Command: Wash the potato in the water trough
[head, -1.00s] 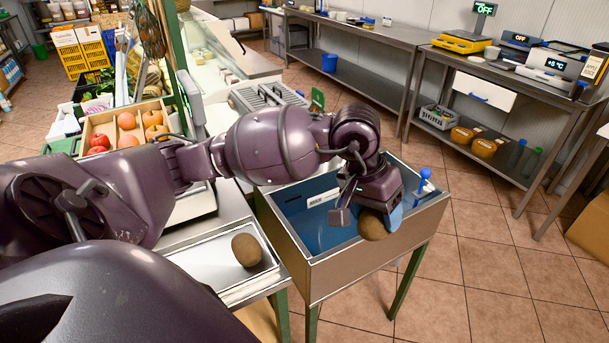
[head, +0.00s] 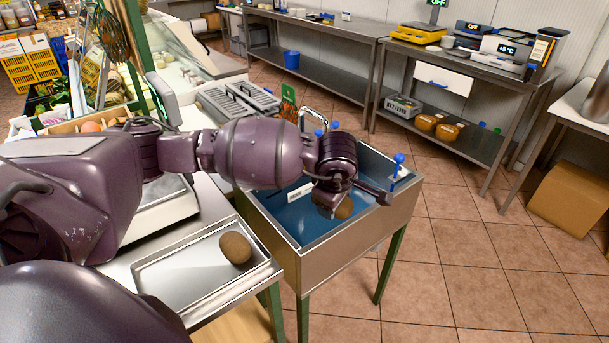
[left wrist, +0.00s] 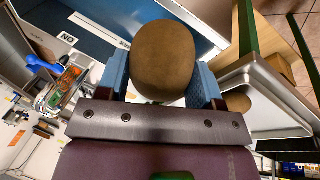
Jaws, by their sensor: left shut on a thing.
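A brown potato (head: 345,208) is between the fingers of my left gripper (head: 336,207), inside the water trough (head: 345,258) and low over the blue water (head: 312,216). In the left wrist view the potato (left wrist: 164,60) is clamped between the two blue finger pads of my left gripper (left wrist: 162,82). I cannot tell whether it touches the water. A second potato (head: 236,247) lies on the metal tray (head: 182,262) left of the trough. My right gripper is not in view.
A scale (head: 418,34) and other devices sit on the back bench.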

